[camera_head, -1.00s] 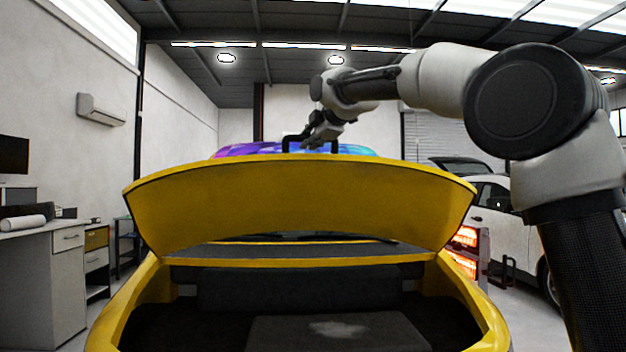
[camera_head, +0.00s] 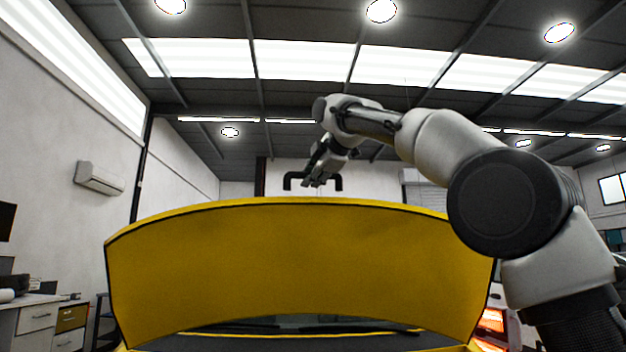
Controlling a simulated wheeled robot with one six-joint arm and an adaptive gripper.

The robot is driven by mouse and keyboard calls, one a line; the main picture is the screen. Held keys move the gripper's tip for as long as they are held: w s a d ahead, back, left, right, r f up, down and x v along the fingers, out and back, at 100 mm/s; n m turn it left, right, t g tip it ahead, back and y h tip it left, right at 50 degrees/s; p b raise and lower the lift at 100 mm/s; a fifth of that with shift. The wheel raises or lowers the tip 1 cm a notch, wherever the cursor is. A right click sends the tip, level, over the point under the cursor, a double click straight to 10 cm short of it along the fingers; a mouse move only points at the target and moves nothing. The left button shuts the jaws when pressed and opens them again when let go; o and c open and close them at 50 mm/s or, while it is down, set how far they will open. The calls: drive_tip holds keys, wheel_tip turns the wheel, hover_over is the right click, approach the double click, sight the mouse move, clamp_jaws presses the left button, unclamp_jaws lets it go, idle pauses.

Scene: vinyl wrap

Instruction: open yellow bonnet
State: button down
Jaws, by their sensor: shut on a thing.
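The yellow bonnet (camera_head: 300,265) is raised and fills the middle of the head view, its underside facing me. A black handle (camera_head: 294,177) stands up from its top edge. My gripper (camera_head: 318,182) is at the handle, shut on its upper bar. The fingertips are small and partly overlap the bar. My arm reaches in from the right. Only a narrow strip of the car below the bonnet shows, and most of the open bay is out of frame.
A desk with drawers (camera_head: 38,318) stands at the lower left, beside a wall with an air conditioner (camera_head: 100,178). A lit red lamp (camera_head: 492,320) glows at the lower right, behind the bonnet's edge.

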drive_tip(key=shift+s+d+r, duration=0.1)
drive_tip(key=shift+d+r, duration=0.15)
drive_tip(key=shift+r, duration=0.45)
drive_tip(key=c, duration=1.3)
unclamp_jaws()
drive_tip(key=shift+f, duration=0.1)
drive_tip(key=shift+a+f, duration=0.1)
drive_tip(key=shift+f, duration=0.05)
drive_tip(key=v, duration=1.1)
drive_tip(key=shift+s, duration=0.35)
